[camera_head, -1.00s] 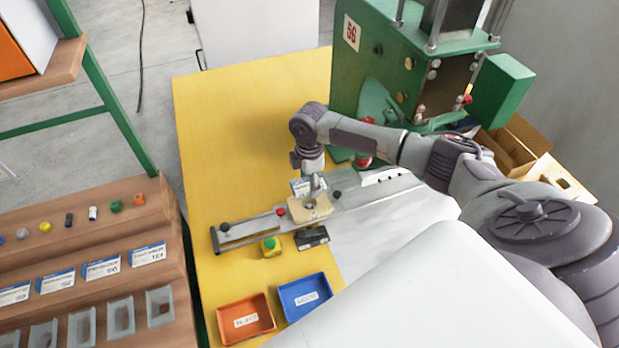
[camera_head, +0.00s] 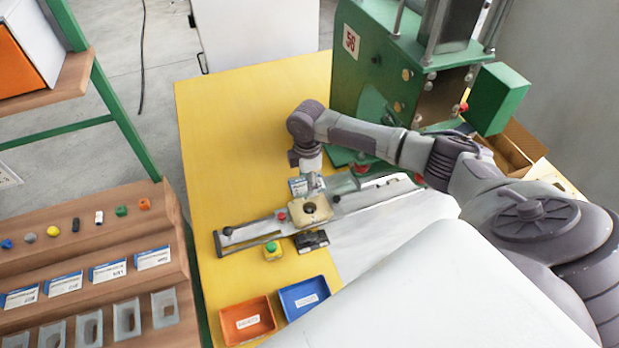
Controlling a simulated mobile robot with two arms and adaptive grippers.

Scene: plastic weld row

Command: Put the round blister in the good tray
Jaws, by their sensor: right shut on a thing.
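My right gripper (camera_head: 313,184) points down just behind the beige nest (camera_head: 311,210) of the metal slide fixture. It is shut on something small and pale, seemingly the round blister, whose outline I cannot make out. The nest has a dark round hollow. The blue tray (camera_head: 288,309), which seems to be the good tray, stands at the table's front with a white label too small to read surely. The orange tray (camera_head: 226,330) stands left of it, also labelled. Both trays look empty. My left gripper is not in view.
The green press (camera_head: 352,75) stands behind on the right. A wooden rack (camera_head: 100,259) with small parts, cards and clear blisters is at left.

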